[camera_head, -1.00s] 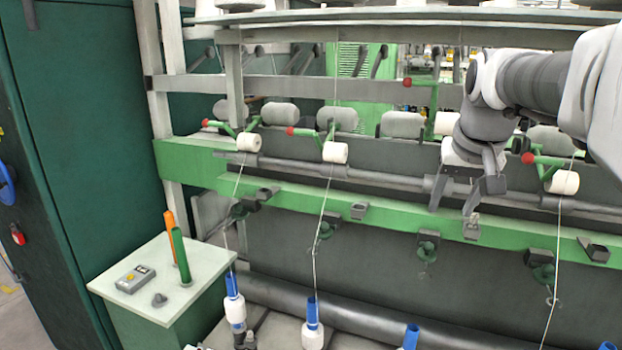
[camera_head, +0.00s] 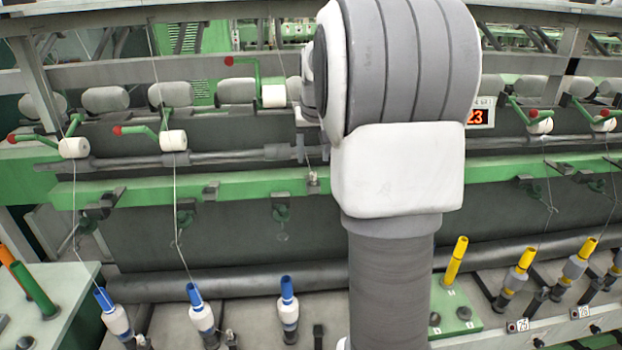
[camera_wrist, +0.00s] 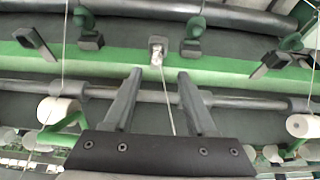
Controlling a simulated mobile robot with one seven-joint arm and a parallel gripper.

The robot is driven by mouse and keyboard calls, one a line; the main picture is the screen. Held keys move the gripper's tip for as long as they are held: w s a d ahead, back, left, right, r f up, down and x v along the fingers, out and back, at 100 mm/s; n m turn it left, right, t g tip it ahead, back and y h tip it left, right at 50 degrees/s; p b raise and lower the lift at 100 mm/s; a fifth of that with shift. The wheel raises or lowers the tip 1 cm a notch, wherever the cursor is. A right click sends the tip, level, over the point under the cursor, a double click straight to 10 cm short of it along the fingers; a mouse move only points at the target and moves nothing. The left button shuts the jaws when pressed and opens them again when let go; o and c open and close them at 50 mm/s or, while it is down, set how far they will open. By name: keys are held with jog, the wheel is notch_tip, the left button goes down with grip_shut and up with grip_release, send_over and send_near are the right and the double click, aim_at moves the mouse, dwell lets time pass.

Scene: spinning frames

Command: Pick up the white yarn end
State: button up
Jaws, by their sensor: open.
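A thin white yarn end (camera_wrist: 168,95) shows in the wrist view, which looks at the machine upside down. It runs from a small light clip (camera_wrist: 156,50) on the green rail and passes between the fingers of my gripper (camera_wrist: 160,76). The gripper is open, its two dark fingers apart on either side of the yarn, with the clip just beyond the fingertips. In the head view the clip (camera_head: 313,180) sits on the rail left of my arm. My arm hides most of the gripper there.
The green rail (camera_head: 240,188) carries dark brackets, with a grey roller bar above it. White bobbins (camera_head: 174,141) with red-knobbed green levers stand left. Blue-topped spindles (camera_head: 288,305) and yellow ones (camera_head: 521,262) stand below. A pale-topped table (camera_head: 70,290) is at lower left.

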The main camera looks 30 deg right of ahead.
aim_at(314, 174)
jog(key=x, duration=0.4)
jog(key=p+x, duration=0.1)
jog(key=x, duration=0.3)
jog(key=shift+d+f+p, duration=0.15)
jog(key=shift+d+p, duration=0.1)
jog(key=shift+p, duration=0.05)
grip_shut()
jog(key=shift+w+r, duration=0.1)
jog(key=shift+r, duration=0.5)
notch_tip(314, 174, up, 3)
jog(key=shift+f+b, duration=0.2)
jog(key=shift+b, duration=0.25)
jog(key=s+d+r+b, duration=0.1)
jog(key=s+d+r, duration=0.6)
jog(key=s+d, duration=0.1)
jog(key=shift+d+b, duration=0.3)
